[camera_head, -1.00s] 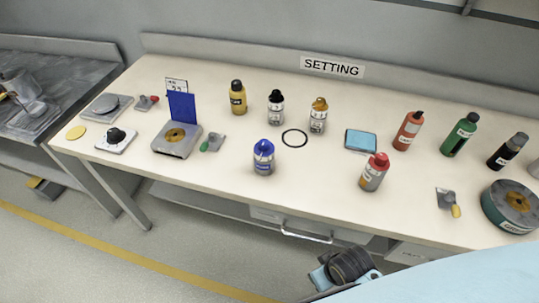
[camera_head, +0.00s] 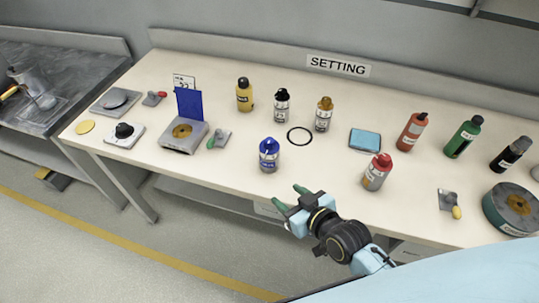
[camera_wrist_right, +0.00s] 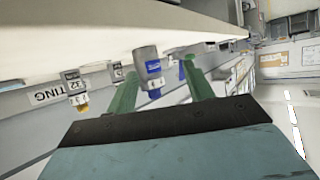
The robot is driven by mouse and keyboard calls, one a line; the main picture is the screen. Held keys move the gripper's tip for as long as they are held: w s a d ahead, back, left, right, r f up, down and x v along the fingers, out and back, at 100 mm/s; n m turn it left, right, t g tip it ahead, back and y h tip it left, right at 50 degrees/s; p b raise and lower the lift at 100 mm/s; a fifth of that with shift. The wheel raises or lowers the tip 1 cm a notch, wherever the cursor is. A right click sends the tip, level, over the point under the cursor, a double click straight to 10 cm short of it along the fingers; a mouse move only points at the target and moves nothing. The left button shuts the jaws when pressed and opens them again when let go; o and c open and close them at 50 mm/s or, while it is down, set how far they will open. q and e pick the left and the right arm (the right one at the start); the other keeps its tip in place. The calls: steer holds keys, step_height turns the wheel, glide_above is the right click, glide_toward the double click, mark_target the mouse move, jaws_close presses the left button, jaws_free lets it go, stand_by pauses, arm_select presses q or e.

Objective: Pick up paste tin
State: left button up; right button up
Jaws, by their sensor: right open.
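No label that I can read says paste, so I cannot tell for sure which thing is the paste tin. The squat round dark green tin (camera_head: 512,209), with a grey top and brown centre, stands at the right end of the bench. My right gripper (camera_head: 290,198) is open and empty at the bench's front edge, its green fingers pointing up and left toward the blue-capped bottle (camera_head: 268,155). In the right wrist view this bottle (camera_wrist_right: 150,70) shows between the open fingers (camera_wrist_right: 160,68), farther off. My left gripper is not in view.
A red-capped bottle (camera_head: 376,172) stands near the front edge, right of my gripper. A black ring (camera_head: 300,129) and several bottles lie or stand behind. A box with a raised blue lid (camera_head: 189,103) is at left. A scraper (camera_head: 448,201) lies near the round tin.

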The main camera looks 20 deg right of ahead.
mark_target(267, 139)
steer(key=w+r+t, duration=0.1)
steer(key=t, duration=0.1)
steer(key=w+d+r+t, duration=0.1)
steer(key=w+r+t, duration=0.1)
steer(key=shift+w+r+m, duration=0.2)
steer(key=shift+r+m, duration=0.05)
steer(key=shift+m, duration=0.05)
steer(key=shift+t, duration=0.6)
steer(key=x, duration=0.9)
steer(key=r+b+x, duration=0.1)
steer(key=x, duration=0.3)
steer(key=shift+w+d, duration=0.3)
steer(key=shift+w, duration=0.15)
jaws_close()
